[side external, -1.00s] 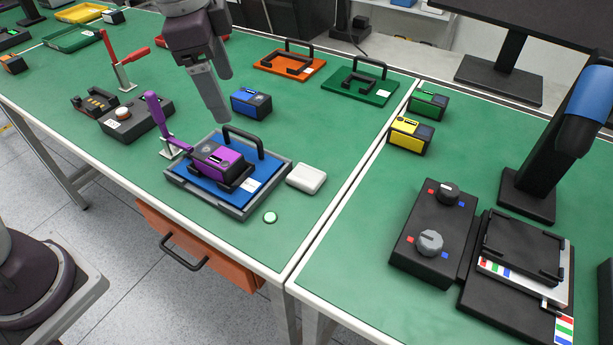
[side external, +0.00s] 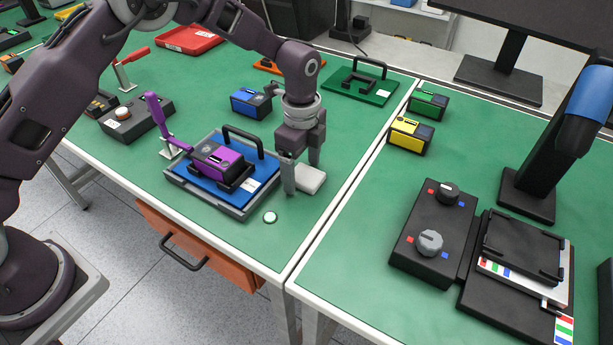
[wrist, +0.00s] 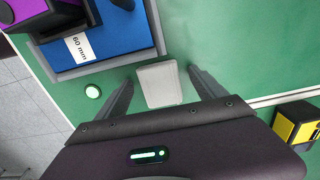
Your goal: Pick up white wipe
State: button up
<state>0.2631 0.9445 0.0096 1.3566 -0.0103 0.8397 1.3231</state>
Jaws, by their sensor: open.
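The white wipe (side external: 311,180) is a small white, flat block with rounded edges on the green table, just right of the blue fixture plate. It also shows in the wrist view (wrist: 160,85), lying between my two fingers. My gripper (side external: 302,178) points down over it with its fingers open. One finger is on each side of the wipe, and I see no grip on it. In the wrist view the gripper (wrist: 158,88) shows a gap between each finger and the wipe. The near finger and gripper body hide part of the wipe in the side view.
The blue plate (side external: 246,195) with a purple device (side external: 217,158) and black handle stands close to the left. A pale green button (side external: 270,217) lies in front. A blue box (side external: 251,103) stands behind. The gap between the tables (side external: 345,200) runs to the right.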

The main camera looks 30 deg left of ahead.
aim_at(302, 172)
jog(key=c, duration=1.5)
notch_tip(302, 172, up, 10)
jog(key=shift+r, duration=0.1)
jog(key=shift+c, duration=0.2)
